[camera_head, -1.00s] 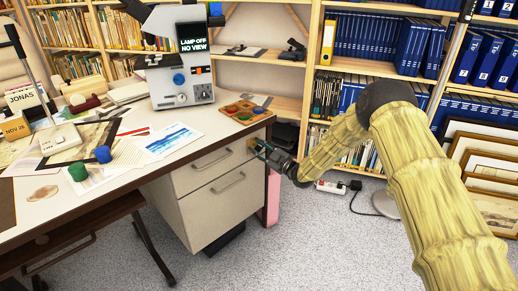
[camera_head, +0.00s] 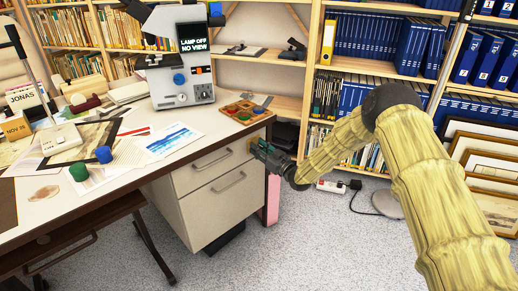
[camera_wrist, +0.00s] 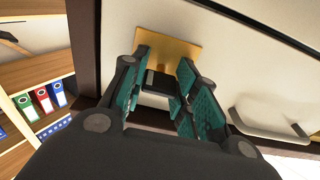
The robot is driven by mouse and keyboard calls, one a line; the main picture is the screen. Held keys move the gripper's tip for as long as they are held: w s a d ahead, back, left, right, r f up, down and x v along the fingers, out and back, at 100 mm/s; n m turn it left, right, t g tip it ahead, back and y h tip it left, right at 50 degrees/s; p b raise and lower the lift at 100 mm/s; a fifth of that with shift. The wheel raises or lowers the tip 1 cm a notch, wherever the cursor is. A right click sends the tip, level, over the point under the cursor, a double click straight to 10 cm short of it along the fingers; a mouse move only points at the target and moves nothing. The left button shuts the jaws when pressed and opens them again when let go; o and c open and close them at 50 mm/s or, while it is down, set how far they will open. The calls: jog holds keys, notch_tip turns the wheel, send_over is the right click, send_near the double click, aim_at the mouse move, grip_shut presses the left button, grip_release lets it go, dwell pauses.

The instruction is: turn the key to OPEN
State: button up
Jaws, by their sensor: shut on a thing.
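A brass lock plate (camera_wrist: 178,50) is fixed on the upper drawer front (camera_head: 212,164), at its right end near the desk's dark leg. It fills the top middle of the wrist view. My gripper (camera_wrist: 160,84), with green finger pads, is at this plate and shut on the key. In the head view my gripper (camera_head: 262,148) is at the top right corner of the drawer unit. Which way the key points, and any OPEN mark, cannot be read.
The drawer unit has two metal pull handles (camera_head: 228,181); one is close to the right of my fingers in the wrist view (camera_wrist: 270,125). The desk top (camera_head: 120,181) overhangs above. A power strip (camera_head: 331,187) lies on the carpet, and framed prints (camera_head: 484,165) lean at right.

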dwell(0.4)
jog(key=o, duration=1)
jog(key=v, duration=1.2)
